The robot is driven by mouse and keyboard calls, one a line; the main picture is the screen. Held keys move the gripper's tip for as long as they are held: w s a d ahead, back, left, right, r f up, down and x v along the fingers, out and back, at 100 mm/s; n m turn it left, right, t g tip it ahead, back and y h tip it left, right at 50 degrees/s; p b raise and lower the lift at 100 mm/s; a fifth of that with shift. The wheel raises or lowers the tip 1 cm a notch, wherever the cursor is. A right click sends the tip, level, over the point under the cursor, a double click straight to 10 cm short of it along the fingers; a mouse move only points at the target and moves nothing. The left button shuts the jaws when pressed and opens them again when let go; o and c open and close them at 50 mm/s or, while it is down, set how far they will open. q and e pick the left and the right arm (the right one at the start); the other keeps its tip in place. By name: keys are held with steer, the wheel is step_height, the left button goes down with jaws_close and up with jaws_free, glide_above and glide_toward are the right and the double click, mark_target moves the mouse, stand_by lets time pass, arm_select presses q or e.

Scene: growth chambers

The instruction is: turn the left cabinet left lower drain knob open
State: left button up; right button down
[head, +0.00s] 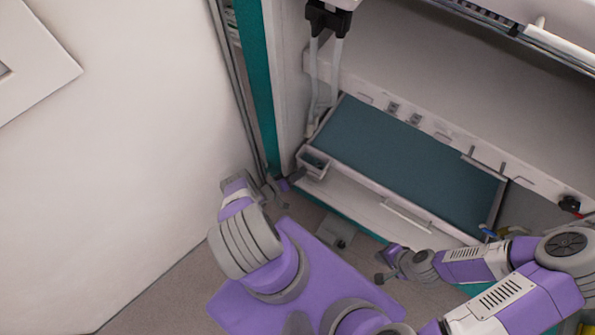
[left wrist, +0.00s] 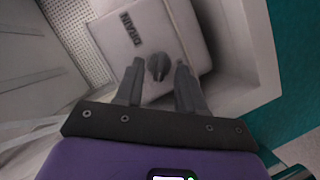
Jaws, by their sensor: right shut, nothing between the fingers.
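The drain knob (left wrist: 158,66) is a small dark grey pointer knob on a pale box face marked DRAIN (left wrist: 133,32) in the left wrist view. My left gripper (left wrist: 160,66) is open, one finger on each side of the knob, with gaps showing on both sides. I cannot tell how deep the knob sits between the fingertips. In the head view my left gripper (head: 284,185) is beside the small white drain box (head: 313,163) at the cabinet's lower left corner. The knob cannot be made out there. My right gripper (head: 385,268) is shut and empty, low in front of the cabinet.
A wide teal-floored tray (head: 400,152) fills the cabinet bottom, right of the drain box. The white wall (head: 120,170) and a teal cabinet post (head: 258,90) stand close on the left. Pale hoses (head: 319,85) hang above the drain box.

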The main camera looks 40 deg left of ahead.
arm_select(q)
steer(key=shift+w, duration=0.35)
jaws_close()
steer(key=shift+d, duration=0.1)
steer(key=m+y+p, duration=0.1)
steer(key=m, duration=0.1)
steer(key=m+g+y, duration=0.1)
steer(key=m+y, duration=0.1)
steer(key=m, duration=0.1)
steer(key=m+y+p, duration=0.1)
steer(key=m, duration=0.1)
steer(key=shift+d+r+y+p, duration=0.2)
steer(key=shift+d+y+p, duration=0.1)
steer(key=shift+d, duration=0.1)
stand_by(0.4)
steer(key=shift+m+g, duration=0.3)
